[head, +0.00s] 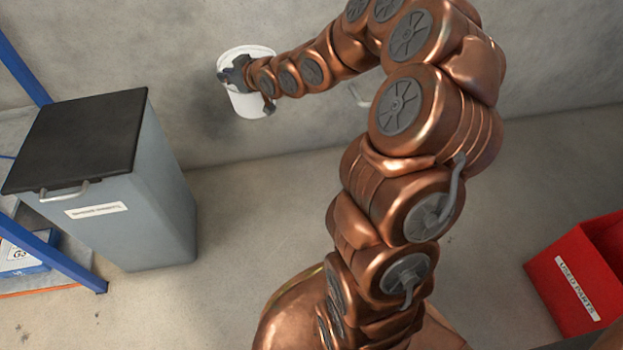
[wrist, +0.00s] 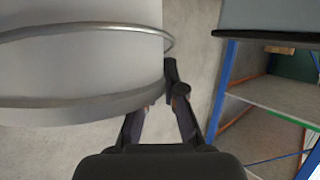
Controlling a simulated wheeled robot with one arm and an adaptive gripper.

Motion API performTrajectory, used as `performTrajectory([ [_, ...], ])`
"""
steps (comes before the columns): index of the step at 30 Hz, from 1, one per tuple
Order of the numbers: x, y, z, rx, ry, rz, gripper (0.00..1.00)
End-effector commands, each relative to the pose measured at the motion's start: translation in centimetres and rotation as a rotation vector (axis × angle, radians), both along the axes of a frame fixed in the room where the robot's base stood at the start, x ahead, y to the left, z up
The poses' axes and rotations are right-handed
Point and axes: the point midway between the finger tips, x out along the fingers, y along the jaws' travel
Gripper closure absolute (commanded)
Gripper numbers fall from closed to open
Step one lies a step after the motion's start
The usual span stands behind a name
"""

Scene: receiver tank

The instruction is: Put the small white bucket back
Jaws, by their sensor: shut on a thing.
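The small white bucket (head: 247,103) is held up in front of the grey wall in the head view, to the right of the grey cabinet. My gripper (head: 250,88) is shut on it at its near side. In the wrist view the bucket (wrist: 75,70) fills the upper left, with its thin metal handle across it. The fingers of my gripper (wrist: 168,90) reach to the bucket's right edge there. The inside of the bucket is mostly hidden.
A grey cabinet (head: 148,205) with a dark lid (head: 80,138) and a label stands at the left. A blue-framed shelf (head: 60,250) is beside it and also in the wrist view (wrist: 222,95). A red "USED PARTS" bin (head: 560,285) is at the lower right. The middle floor looks clear.

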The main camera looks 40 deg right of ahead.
Motion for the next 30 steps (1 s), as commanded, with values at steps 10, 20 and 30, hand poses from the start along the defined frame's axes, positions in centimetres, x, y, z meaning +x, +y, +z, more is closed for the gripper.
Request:
performTrajectory([
  [10, 0.5, -8.9, -8.1, 0.002, 0.003, -0.036, 1.0],
  [20, -1.2, -14.9, -15.8, 0.004, 0.002, -0.028, 1.0],
  [30, -4.8, -19.1, -24.2, 0.008, 0.003, 0.006, 1.0],
])
